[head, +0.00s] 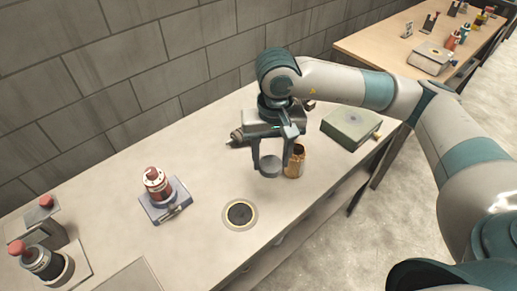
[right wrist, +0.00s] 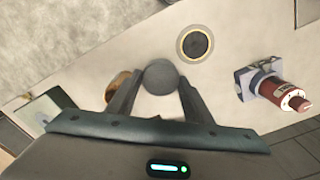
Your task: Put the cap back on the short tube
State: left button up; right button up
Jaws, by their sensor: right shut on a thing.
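My right gripper (head: 270,168) points down above the worktop, its fingers closed on the sides of a grey round cap (head: 270,167). In the right wrist view the cap (right wrist: 161,77) sits between the fingertips of the gripper (right wrist: 160,80). An amber-brown short tube (head: 296,162) stands on the worktop just right of the gripper in the head view. A finger partly covers it. In the right wrist view, part of the tube (right wrist: 118,84) shows beside the left finger. The cap is not over the tube. My left gripper is not in view.
A black disc with a pale ring (head: 240,214) lies on the worktop (head: 208,243). A red-and-white device (head: 158,188) stands on a blue-grey base at left. A green box (head: 350,127) lies at right. A dark device stands behind the gripper. The front edge is close to the tube.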

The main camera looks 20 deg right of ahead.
aim_at(295, 170)
jog(key=k+z, duration=0.4)
jog(key=k+l+z, duration=0.15)
jog(key=z, duration=0.2)
jog(key=k+l+z, duration=0.2)
jog(key=z, duration=0.2)
jog(key=k, duration=0.1)
